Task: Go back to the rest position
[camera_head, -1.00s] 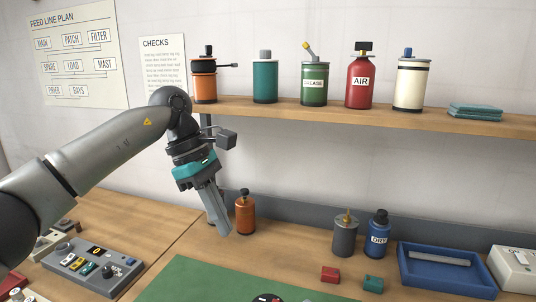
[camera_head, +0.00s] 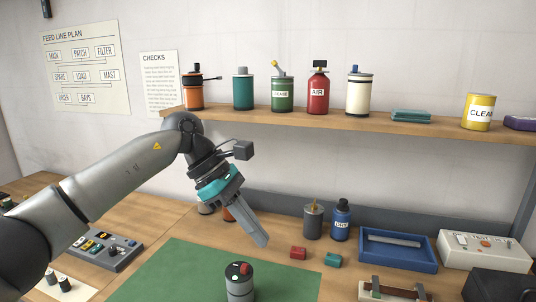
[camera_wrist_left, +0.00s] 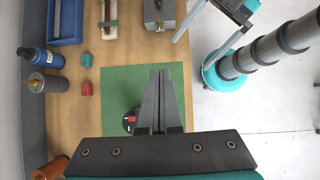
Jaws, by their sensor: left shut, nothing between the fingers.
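My left gripper (camera_head: 262,241) is in the head view, its arm coming in from the left. Its fingers are together with nothing between them, above the back part of the green mat (camera_head: 185,262). In the left wrist view its closed fingers (camera_wrist_left: 161,73) point over the mat. A dark cylinder with a red mark on top (camera_head: 239,280) stands on the mat, apart from the fingers. An orange bottle (camera_head: 229,214) is mostly hidden behind the gripper. My right gripper is not in the head view; an open two-fingered gripper shows at the top of the left wrist view (camera_wrist_left: 205,10).
A shelf (camera_head: 300,117) with several cans runs above the bench. Behind the mat stand a grey can (camera_head: 313,221) and a blue bottle (camera_head: 340,222), with red (camera_head: 298,253) and teal (camera_head: 333,260) blocks in front. A blue tray (camera_head: 372,259) and a control panel (camera_head: 105,249) flank the mat.

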